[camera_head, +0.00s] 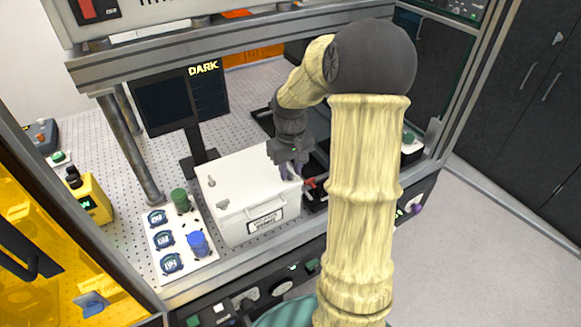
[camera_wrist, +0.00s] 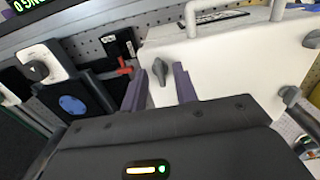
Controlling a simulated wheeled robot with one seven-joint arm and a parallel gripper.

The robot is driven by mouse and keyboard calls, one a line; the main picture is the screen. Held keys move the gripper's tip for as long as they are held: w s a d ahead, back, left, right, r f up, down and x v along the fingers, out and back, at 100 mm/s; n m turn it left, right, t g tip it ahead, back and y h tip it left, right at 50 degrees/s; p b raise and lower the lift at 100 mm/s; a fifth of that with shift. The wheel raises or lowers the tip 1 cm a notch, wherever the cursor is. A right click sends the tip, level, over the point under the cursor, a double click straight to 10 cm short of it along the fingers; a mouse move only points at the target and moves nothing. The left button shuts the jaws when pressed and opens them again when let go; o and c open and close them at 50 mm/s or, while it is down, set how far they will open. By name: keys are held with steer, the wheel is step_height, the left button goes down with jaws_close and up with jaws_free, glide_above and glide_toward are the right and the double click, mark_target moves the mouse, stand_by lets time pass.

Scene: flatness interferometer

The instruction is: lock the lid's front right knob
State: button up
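The white box with its lid (camera_head: 240,178) stands on the perforated bench, with a label (camera_head: 265,220) on its front. The lid also fills the upper right of the wrist view (camera_wrist: 225,65). A grey knob (camera_wrist: 159,69) sits near the lid's corner, between my purple fingers. My gripper (camera_wrist: 158,80) is open around this knob, with a visible gap on each side. In the head view my gripper (camera_head: 289,172) is over the lid's front right corner and hides the knob there. Other grey knobs show in the wrist view (camera_wrist: 290,94) and at the lid's left side (camera_head: 212,183).
A red-ended part (camera_head: 310,184) is close to the box's right side; it is beside my finger in the wrist view (camera_wrist: 124,68). A panel with green and blue knobs (camera_head: 172,240) stands left of the box. A monitor (camera_head: 165,105) is behind.

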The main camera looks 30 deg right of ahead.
jaws_close()
